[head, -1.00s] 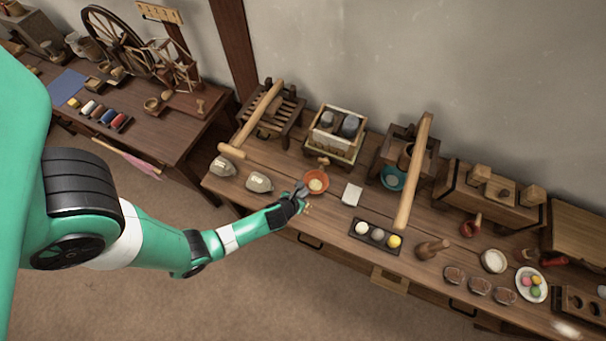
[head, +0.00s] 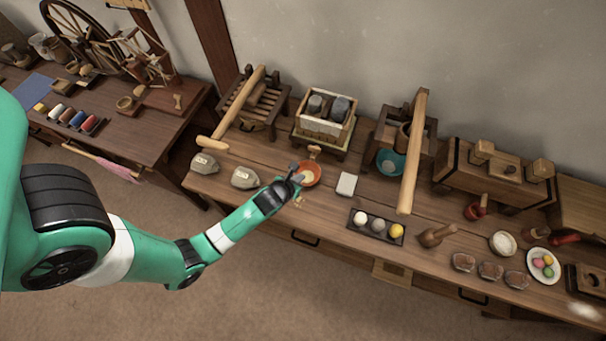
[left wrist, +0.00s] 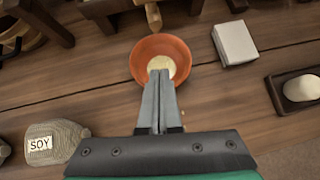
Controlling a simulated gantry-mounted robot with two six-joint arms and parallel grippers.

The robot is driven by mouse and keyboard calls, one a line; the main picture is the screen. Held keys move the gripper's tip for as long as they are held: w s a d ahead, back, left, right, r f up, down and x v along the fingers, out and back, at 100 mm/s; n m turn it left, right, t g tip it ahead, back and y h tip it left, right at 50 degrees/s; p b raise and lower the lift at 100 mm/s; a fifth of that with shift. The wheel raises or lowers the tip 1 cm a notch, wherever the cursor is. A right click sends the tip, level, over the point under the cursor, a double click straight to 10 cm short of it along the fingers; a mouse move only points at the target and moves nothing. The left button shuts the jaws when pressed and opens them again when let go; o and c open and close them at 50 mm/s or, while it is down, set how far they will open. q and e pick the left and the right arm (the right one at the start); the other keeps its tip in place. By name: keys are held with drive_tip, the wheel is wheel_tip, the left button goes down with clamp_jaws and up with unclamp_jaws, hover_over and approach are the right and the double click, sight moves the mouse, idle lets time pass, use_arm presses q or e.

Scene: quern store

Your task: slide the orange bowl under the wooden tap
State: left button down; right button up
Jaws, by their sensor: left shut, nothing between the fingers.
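The orange bowl (head: 312,178) stands on the long workbench with pale stuff in its bottom. It also shows in the left wrist view (left wrist: 139,62). The small wooden tap (head: 314,150) sticks out from under the box press just behind the bowl. In the left wrist view the tap (left wrist: 153,16) ends close to the bowl's far rim. My left gripper (head: 297,172) is shut and empty at the bowl's near left side. In the left wrist view its fingertips (left wrist: 160,76) overlap the bowl's near part; whether they touch it I cannot tell. My right gripper is out of view.
Grey bags (head: 244,178), one labelled SOY, lie left of the bowl. A white block (head: 347,184) lies to its right. A dark tray (head: 355,228) with round pieces is farther right. The box press (head: 322,127) stands behind.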

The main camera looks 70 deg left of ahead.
sight(311, 170)
use_arm(q)
drive_tip(key=b+x, duration=0.4)
drive_tip(key=x, duration=0.4)
drive_tip(key=shift+s+f, duration=0.1)
drive_tip(key=shift+w+a+f+b, duration=0.2)
drive_tip(key=shift+w+f+b, duration=0.1)
drive_tip(key=shift+w+b, duration=0.05)
